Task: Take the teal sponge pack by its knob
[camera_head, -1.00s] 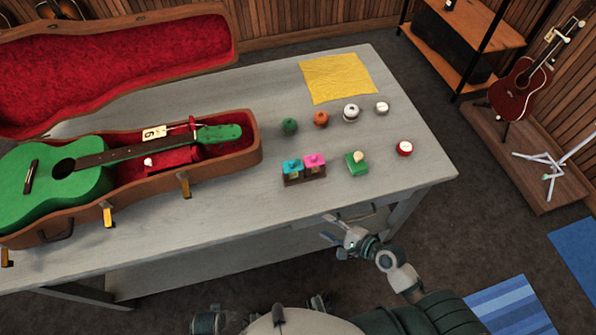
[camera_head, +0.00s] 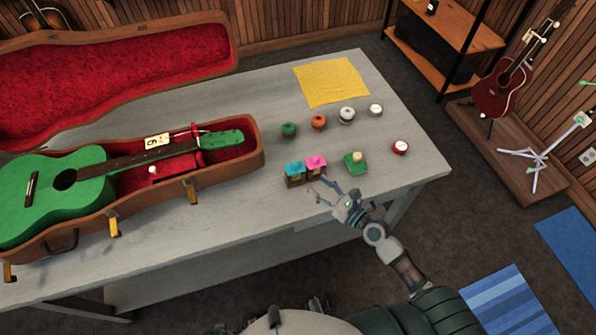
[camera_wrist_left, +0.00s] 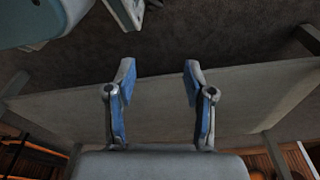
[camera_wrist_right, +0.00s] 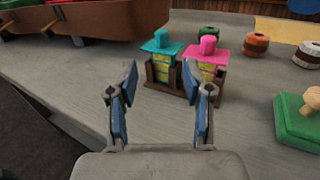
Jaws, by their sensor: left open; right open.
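The teal sponge pack (camera_head: 294,169) stands in the left slot of a small dark brown holder (camera_head: 297,183) near the table's front edge. In the right wrist view the teal pack (camera_wrist_right: 161,44) shows a teal knob on a flat teal top, with yellow below. A pink pack (camera_head: 316,163) stands in the slot to its right. My right gripper (camera_head: 321,190) is open and empty, just in front of the holder; it also shows in the right wrist view (camera_wrist_right: 160,80). My left gripper (camera_wrist_left: 158,75) is open and empty, with the table's underside and floor in its view.
A green block with a cream knob (camera_head: 356,162) sits right of the holder. Several round containers, such as the orange one (camera_head: 319,122), stand behind. A guitar case (camera_head: 225,165) with a green ukulele lies to the left. A yellow cloth (camera_head: 332,82) lies at the back.

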